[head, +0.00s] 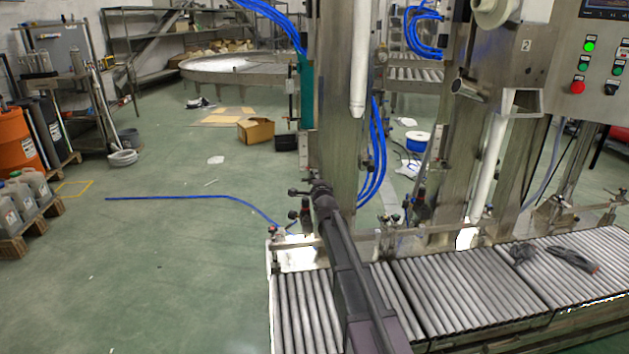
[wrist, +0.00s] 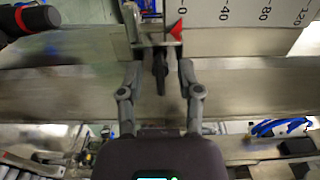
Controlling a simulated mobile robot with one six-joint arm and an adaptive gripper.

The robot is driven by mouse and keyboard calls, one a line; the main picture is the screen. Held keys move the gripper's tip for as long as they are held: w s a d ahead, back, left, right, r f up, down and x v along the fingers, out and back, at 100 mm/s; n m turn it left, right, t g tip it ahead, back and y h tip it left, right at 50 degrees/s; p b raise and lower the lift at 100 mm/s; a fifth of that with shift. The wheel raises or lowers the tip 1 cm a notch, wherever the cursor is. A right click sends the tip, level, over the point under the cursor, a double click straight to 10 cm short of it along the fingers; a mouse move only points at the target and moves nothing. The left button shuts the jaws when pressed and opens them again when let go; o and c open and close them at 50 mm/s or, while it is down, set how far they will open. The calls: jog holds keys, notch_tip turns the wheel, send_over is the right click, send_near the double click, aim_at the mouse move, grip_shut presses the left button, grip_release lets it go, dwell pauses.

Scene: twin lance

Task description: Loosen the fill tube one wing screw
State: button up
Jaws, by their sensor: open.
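In the wrist view my gripper (wrist: 159,68) is open, with one finger on each side of a dark, narrow part that looks like the wing screw (wrist: 159,72). Gaps show between the screw and both fingers. The screw hangs below a metal bracket with a red pointer (wrist: 175,28). In the head view my dark arm reaches up from the roller conveyor to the steel column. The wing screw cannot be made out there. A white fill tube (head: 358,60) hangs in front of this column, and another white tube (head: 489,165) stands farther right.
A white scale plate (wrist: 230,15) with numbers lies beside the bracket. In the head view, the roller conveyor (head: 455,295) runs below, with dark cables (head: 570,258) on its right part. Blue hoses (head: 375,160) hang by the column. Green floor lies open at left.

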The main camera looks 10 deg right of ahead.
grip_shut()
jog(key=shift+n, duration=2.2)
